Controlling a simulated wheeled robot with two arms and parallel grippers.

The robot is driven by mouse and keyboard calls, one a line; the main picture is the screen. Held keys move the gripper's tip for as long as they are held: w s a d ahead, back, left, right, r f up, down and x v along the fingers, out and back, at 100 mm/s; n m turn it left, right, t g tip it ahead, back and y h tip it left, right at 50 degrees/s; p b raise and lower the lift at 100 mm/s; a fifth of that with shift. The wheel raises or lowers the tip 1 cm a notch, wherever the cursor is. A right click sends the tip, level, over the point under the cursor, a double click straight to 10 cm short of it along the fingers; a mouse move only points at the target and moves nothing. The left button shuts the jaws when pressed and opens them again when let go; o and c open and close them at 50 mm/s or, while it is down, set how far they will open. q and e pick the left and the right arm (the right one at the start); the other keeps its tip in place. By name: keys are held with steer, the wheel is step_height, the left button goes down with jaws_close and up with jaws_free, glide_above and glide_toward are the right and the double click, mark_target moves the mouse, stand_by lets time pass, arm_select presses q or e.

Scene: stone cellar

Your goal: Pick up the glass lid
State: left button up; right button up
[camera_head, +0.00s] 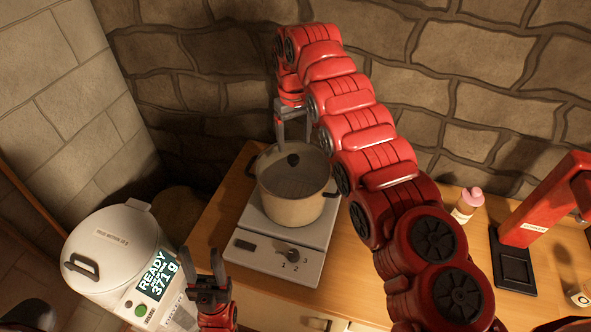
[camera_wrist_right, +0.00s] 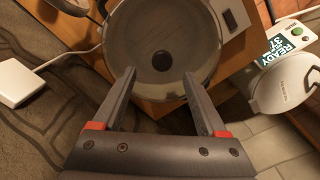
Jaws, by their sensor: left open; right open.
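The glass lid (camera_head: 295,174) with a dark round knob sits on a beige pot (camera_head: 291,209), which stands on a grey hot plate (camera_head: 272,257). In the right wrist view the lid (camera_wrist_right: 150,28) lies ahead of the fingers, with its knob near the picture's middle. My right gripper (camera_head: 294,134) is open, above the pot's far side, its fingers pointing down; it also shows in the right wrist view (camera_wrist_right: 162,100) with nothing between the fingers. My left gripper (camera_head: 206,268) is open and empty, low in front, left of the hot plate.
A white round-lidded appliance (camera_head: 112,245) with a lit display stands at the left. A pink-capped bottle (camera_head: 467,204) and a red machine (camera_head: 541,208) stand at the right of the wooden table (camera_head: 219,211). A stone wall rises behind.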

mark_target(293, 157)
steer(key=shift+s+f, duration=0.15)
steer(key=shift+f, duration=0.4)
step_height(293, 157, down, 5)
steer(key=shift+a+f+p, duration=0.1)
steer(key=shift+a+p, duration=0.05)
steer(key=shift+p, duration=0.65)
steer(key=shift+s+f, duration=0.1)
steer(key=shift+f, duration=0.2)
steer(key=shift+w, duration=0.2)
steer(key=shift+c, duration=0.9)
jaws_close()
